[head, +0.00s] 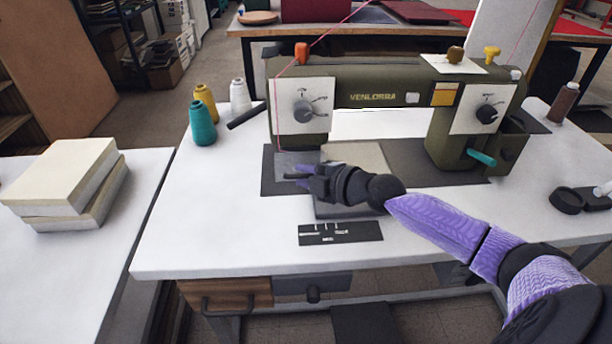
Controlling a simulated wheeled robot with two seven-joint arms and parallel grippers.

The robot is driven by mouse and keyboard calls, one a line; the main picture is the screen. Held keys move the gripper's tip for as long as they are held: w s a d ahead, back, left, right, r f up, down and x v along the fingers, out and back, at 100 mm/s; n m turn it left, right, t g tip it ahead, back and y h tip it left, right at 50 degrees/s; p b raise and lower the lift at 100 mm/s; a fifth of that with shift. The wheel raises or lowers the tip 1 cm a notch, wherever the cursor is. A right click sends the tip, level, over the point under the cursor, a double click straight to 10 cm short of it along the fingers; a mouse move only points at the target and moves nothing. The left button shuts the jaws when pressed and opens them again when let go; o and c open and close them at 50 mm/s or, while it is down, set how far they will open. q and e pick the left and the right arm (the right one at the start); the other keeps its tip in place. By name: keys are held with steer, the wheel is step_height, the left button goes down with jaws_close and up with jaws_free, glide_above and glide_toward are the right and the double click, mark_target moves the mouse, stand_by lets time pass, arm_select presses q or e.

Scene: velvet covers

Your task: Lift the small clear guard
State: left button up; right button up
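An olive-green sewing machine (375,92) stands on a white table. Under its left head, a small pale see-through panel (288,160), which looks like the clear guard, shows over the dark machine bed. The red thread comes down close to it. My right gripper (296,178) reaches in from the right, with its fingertips at the panel's lower edge. The fingers are small and dark here, and I cannot tell whether they touch the panel or how far apart they are. The gripper body hides part of the bed. My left gripper is not in view.
Teal (203,123), yellow and white thread cones stand left of the machine. A dark labelled plate (340,232) lies at the table's front. A brown spool (563,102) stands at the right. Books (68,178) lie on the left table. The white tabletop's front left is clear.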

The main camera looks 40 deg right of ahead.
steer(key=c, duration=0.4)
jaws_close()
